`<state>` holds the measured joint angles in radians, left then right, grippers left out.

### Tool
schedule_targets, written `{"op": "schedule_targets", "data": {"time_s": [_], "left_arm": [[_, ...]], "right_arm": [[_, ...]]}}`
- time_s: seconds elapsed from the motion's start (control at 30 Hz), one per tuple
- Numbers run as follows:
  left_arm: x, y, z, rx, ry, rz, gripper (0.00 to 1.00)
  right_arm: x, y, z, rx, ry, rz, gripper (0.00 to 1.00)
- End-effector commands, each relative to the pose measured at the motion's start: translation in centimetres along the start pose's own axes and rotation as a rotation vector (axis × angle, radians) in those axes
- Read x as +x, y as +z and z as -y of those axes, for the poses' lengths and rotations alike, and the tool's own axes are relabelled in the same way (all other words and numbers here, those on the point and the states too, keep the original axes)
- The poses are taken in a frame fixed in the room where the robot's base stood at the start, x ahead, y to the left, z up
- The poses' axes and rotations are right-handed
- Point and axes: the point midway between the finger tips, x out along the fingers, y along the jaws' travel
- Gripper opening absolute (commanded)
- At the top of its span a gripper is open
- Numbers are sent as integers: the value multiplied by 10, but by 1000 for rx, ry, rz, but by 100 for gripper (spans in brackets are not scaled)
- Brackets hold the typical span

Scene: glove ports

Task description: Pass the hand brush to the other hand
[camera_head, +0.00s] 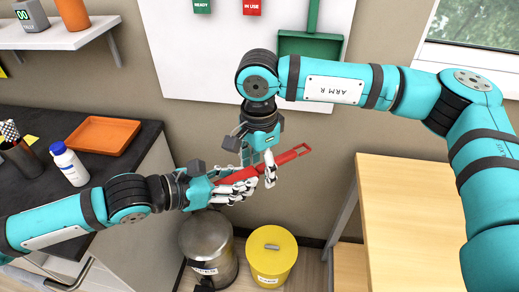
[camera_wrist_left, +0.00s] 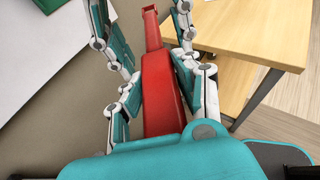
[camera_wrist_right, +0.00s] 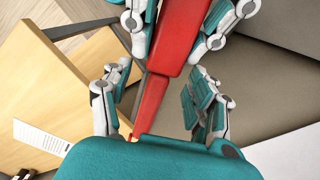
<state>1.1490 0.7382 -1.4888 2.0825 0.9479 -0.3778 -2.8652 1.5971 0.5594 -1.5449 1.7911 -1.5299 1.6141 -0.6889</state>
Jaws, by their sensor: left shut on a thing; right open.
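The red hand brush (camera_head: 290,156) is held in the air between my two arms, its slotted handle end pointing right and slightly up. My left gripper (camera_head: 238,186) is shut on it; in the left wrist view the brush (camera_wrist_left: 160,92) runs away between the fingers. My right gripper (camera_head: 257,172) comes down from above, with its fingers open on either side of the handle. In the right wrist view the handle (camera_wrist_right: 150,106) lies between these fingers with gaps to both sides. The brush's underside is hidden.
A grey bin (camera_head: 208,242) and a yellow bin (camera_head: 271,256) stand on the floor below. A dark counter at left holds an orange tray (camera_head: 100,135) and a white bottle (camera_head: 69,165). A wooden table (camera_head: 425,200) is at right. A green dustpan (camera_head: 312,43) hangs on the wall board.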

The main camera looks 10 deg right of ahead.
Motion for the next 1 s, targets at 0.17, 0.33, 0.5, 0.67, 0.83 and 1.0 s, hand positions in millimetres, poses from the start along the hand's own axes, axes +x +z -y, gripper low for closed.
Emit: {"op": "schedule_targets", "data": {"time_s": [0.17,0.33,0.5,0.67,0.83,1.0], "left_arm": [[0,0,0,1,0,1,0],[0,0,0,1,0,1,0],[0,0,0,1,0,1,0],[0,0,0,0,0,1,0],[0,0,0,1,0,1,0],[0,0,-1,1,2,0,0]], "right_arm": [[12,0,0,0,0,0,60],[14,0,0,0,0,0,60],[14,0,0,0,0,0,54],[14,0,0,0,0,1,33],[14,0,0,0,0,1,11],[14,0,0,-1,1,1,0]]}}
